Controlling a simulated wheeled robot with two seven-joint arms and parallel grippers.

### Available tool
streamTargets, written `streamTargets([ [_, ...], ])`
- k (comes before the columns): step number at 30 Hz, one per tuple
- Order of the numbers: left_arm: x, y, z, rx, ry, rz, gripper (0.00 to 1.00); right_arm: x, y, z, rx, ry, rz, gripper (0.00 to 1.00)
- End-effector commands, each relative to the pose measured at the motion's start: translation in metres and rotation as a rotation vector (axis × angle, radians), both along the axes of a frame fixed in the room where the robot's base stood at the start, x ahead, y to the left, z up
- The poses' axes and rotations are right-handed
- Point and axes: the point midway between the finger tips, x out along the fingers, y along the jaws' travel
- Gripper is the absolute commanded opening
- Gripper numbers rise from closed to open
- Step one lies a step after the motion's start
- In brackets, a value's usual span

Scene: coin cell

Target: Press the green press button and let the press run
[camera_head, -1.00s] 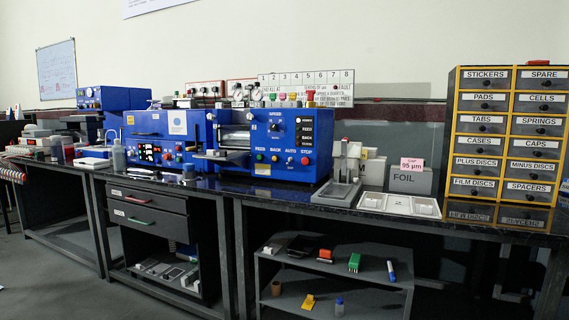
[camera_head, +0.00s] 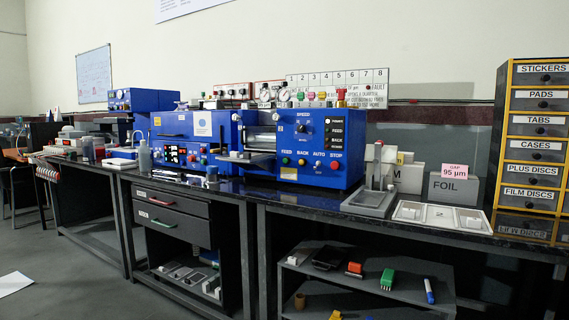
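A blue machine (camera_head: 345,135) with a roller opening stands on the middle bench. A small grey upright device (camera_head: 373,185) stands at the right. No machine is legibly marked as the press, and I cannot tell which green button is the press button. Neither of my grippers is in view.
White trays (camera_head: 440,216), a FOIL box (camera_head: 453,189) and a labelled drawer cabinet (camera_head: 537,140) are at the right. Drawers (camera_head: 170,215) and a low shelf (camera_head: 370,282) sit under the bench. Open floor (camera_head: 65,275) lies at the lower left.

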Motion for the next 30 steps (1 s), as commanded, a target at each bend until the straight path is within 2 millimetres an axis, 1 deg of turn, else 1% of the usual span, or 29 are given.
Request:
streamTargets([
  [1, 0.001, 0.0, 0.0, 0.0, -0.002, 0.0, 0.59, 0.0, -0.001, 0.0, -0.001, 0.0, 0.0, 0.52],
  [2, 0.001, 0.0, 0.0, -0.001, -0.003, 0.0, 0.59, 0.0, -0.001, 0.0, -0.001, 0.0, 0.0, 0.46],
  [3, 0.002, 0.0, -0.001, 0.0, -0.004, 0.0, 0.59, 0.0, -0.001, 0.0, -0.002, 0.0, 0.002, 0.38],
  [5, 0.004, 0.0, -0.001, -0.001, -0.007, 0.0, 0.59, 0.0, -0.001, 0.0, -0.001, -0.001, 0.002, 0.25],
  [6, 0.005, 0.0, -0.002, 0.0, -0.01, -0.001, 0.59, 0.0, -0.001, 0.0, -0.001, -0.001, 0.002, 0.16],
  [8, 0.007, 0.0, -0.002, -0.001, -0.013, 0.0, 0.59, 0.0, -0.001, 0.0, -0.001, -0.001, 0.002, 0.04],
  [9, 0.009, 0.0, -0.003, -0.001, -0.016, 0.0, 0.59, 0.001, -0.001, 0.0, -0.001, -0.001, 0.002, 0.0],
  [17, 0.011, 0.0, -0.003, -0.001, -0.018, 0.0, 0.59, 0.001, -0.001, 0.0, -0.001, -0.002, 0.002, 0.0],
  [30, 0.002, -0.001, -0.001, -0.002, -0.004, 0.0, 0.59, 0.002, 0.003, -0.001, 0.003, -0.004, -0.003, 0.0],
])
